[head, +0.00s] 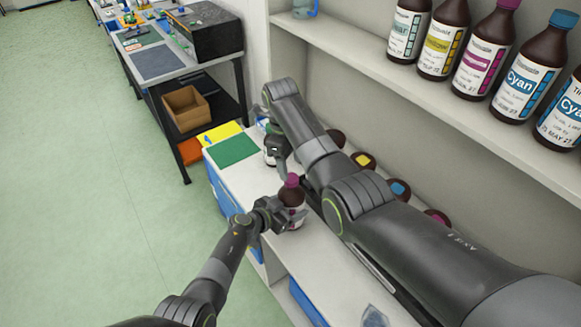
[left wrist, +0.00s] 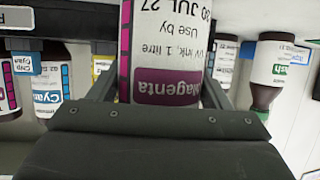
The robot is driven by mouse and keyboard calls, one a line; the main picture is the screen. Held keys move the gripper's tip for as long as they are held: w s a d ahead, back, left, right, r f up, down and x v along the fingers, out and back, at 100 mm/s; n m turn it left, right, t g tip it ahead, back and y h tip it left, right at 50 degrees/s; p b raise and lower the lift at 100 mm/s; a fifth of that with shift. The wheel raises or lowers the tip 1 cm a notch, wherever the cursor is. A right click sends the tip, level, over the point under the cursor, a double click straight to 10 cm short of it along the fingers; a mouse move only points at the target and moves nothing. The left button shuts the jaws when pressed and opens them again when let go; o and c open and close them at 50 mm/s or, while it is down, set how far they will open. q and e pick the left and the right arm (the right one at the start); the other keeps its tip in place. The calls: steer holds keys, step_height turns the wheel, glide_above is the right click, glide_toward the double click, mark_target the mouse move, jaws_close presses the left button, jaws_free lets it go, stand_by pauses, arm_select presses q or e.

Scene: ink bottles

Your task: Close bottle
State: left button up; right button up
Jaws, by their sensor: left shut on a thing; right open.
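A brown magenta-ink bottle (head: 291,197) stands upright on the white counter, with a magenta cap (head: 292,180) at its top. My left gripper (head: 282,215) is shut around the bottle's body from the left. In the left wrist view the bottle's white and magenta label (left wrist: 168,55) shows upside down between the fingers; the cap is out of that view. My right gripper (head: 282,162) is open, just behind and above the cap. Whether its fingers touch the cap, and how far the cap is screwed on, I cannot tell.
Several bottles with coloured caps stand along the counter's back, such as a yellow-marked one (head: 363,160) and a blue-marked one (head: 399,189), partly behind my right arm. A shelf (head: 350,50) above holds more bottles. A green mat (head: 233,149) lies at the counter's far end.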

steer(key=shift+c, duration=0.2)
steer(key=n, duration=0.4)
steer(key=shift+r, duration=0.2)
steer(key=n, duration=0.3)
steer(key=shift+r, duration=0.15)
steer(key=n, duration=0.5)
steer(key=shift+r+y, duration=0.25)
steer(key=shift+y, duration=0.05)
steer(key=n, duration=0.3)
steer(key=shift+r, duration=0.15)
steer(key=n, duration=0.4)
steer(key=shift+r+n, duration=0.2)
steer(key=shift+n, duration=0.1)
steer(key=n, duration=0.2)
steer(key=shift+d+r+n, duration=0.1)
steer(key=shift+r+n, duration=0.05)
steer(key=shift+n, duration=0.25)
steer(key=n, duration=0.4)
steer(key=shift+r+n, duration=0.25)
steer(key=shift+n, duration=0.05)
steer(key=n, duration=0.4)
steer(key=shift+s+r+t+y, duration=0.1)
steer(key=shift+r+t+y, duration=0.1)
steer(key=shift+t+y, duration=0.1)
